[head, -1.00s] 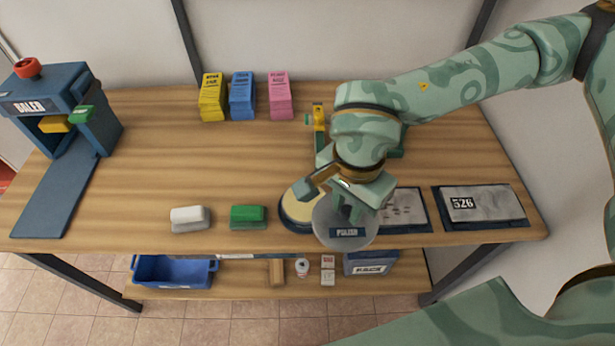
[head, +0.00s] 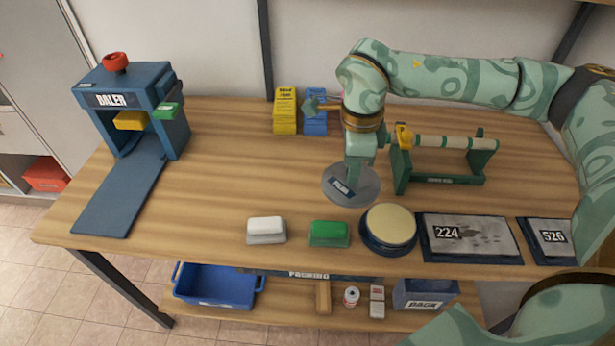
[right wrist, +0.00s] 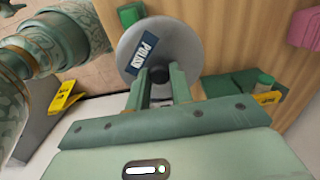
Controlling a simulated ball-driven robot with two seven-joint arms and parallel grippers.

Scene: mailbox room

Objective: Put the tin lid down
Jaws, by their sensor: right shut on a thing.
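The tin lid (head: 360,196) is a round grey disc with a dark "POLISH" label. My right gripper (head: 352,176) is shut on its middle, from above. In the right wrist view the lid (right wrist: 187,38) lies across the tips of my right gripper (right wrist: 160,80), label showing. The lid is over the middle of the table; I cannot tell whether it touches the wood. The open polish tin (head: 388,224), dark with a cream top, stands nearer the front edge, to the right of the lid and apart from it. My left gripper is not in view.
A white block (head: 266,229) and a green block (head: 330,233) lie in front of the lid. A green stand with a roller (head: 440,178) is close on its right. Number plates (head: 490,240) lie front right. The wood left of the lid, towards the baler (head: 125,100), is clear.

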